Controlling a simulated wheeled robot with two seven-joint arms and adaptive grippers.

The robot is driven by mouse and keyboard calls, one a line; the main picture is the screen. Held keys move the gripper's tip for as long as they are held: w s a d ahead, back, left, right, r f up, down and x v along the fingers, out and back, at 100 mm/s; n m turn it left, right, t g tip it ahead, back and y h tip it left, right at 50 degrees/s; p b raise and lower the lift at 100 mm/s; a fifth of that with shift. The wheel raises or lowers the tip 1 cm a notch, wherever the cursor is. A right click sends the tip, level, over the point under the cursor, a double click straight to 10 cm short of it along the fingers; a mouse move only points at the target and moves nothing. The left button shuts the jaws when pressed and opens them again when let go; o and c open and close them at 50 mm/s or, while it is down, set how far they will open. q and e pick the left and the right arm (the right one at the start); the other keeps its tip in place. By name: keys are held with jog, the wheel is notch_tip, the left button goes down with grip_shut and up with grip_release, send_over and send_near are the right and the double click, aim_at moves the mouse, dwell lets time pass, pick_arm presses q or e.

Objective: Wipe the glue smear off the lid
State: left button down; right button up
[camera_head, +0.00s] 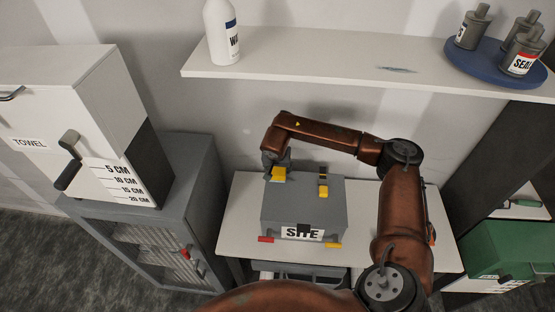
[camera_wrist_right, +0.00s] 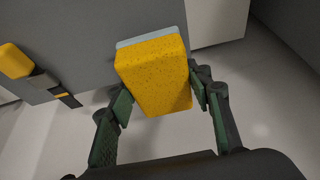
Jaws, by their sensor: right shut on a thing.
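A grey box labelled SITE (camera_head: 262,213) stands on the white table, its lid (camera_head: 302,189) closed on top. My right gripper (camera_head: 277,162) is at the lid's far left part, shut on a yellow sponge (camera_head: 278,175). In the right wrist view the sponge (camera_wrist_right: 155,75) sits between the two dark green fingers, with a thin pale blue-grey layer along its far edge. I cannot tell whether the sponge touches the lid. I make out no glue smear on the visible lid; part of it is hidden by gripper and sponge. My left gripper is not in view.
A yellow and black latch (camera_head: 323,187) sits on the lid's right side. A white shelf (camera_head: 300,68) above holds a white bottle (camera_head: 221,35), a blue-grey mark (camera_head: 397,69) and a blue tray (camera_head: 488,69) of canisters. A TOWEL cabinet (camera_head: 60,95) stands left. The white table (camera_head: 238,225) has free room around the box.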

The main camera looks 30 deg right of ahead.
jog(key=shift+w+a+r+p, duration=0.15)
jog(key=shift+r+p, duration=0.15)
jog(key=shift+r, duration=0.6)
jog(key=shift+r+p, duration=0.5)
jog(key=shift+r, duration=0.7)
